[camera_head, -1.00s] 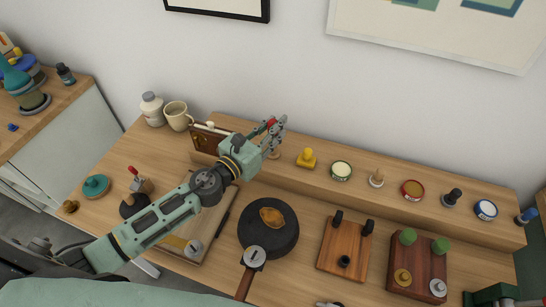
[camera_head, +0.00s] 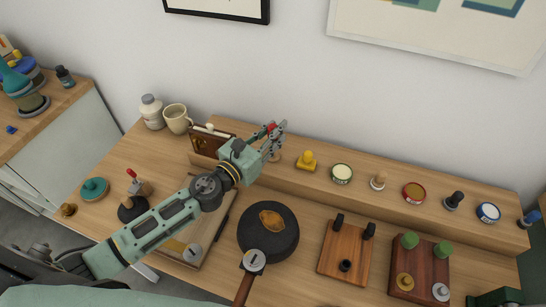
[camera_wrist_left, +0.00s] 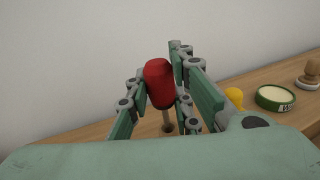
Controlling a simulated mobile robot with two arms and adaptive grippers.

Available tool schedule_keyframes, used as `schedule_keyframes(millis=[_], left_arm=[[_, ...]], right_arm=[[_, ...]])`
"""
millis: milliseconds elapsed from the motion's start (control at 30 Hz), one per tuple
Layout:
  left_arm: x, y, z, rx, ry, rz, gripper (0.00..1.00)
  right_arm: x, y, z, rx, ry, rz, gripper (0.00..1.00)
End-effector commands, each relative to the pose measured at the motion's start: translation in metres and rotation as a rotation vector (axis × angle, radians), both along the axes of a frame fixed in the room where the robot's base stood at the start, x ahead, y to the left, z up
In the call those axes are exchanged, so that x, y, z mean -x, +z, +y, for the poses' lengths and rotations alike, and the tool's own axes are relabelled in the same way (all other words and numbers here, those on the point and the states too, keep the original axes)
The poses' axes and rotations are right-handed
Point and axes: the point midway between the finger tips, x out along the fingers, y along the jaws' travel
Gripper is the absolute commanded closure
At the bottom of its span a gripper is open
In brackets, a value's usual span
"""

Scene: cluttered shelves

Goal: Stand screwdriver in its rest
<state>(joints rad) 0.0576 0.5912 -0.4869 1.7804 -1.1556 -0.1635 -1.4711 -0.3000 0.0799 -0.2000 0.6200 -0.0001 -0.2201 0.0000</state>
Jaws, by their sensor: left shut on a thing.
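The screwdriver has a red handle (camera_wrist_left: 159,83) and a thin pale shaft (camera_wrist_left: 167,117). My left gripper (camera_head: 273,133) is shut on the handle and holds the screwdriver about upright, handle up, over the raised wooden ledge. The handle also shows in the head view (camera_head: 268,131) as a red bit between the fingers. In the wrist view the shaft runs down to a small dark spot on the wood. A small round tan piece (camera_head: 275,155), perhaps the rest, stands below the gripper. I cannot tell whether the tip is in it. My right gripper is out of view.
The raised ledge (camera_head: 325,180) carries a yellow stamp (camera_head: 307,160), a green tin (camera_head: 341,173) and several other small items to the right. A brown box (camera_head: 207,142) and a mug (camera_head: 177,118) stand left of the gripper. A pan (camera_head: 268,239) lies in front.

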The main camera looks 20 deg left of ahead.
Motion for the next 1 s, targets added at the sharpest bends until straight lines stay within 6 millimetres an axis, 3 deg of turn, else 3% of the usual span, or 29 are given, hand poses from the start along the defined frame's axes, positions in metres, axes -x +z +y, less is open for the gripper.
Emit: schedule_keyframes(millis=[1000], left_arm=[[0.000,-0.027,0.000,0.000,0.000,0.000,1.00]], right_arm=[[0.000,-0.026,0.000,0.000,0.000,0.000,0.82]])
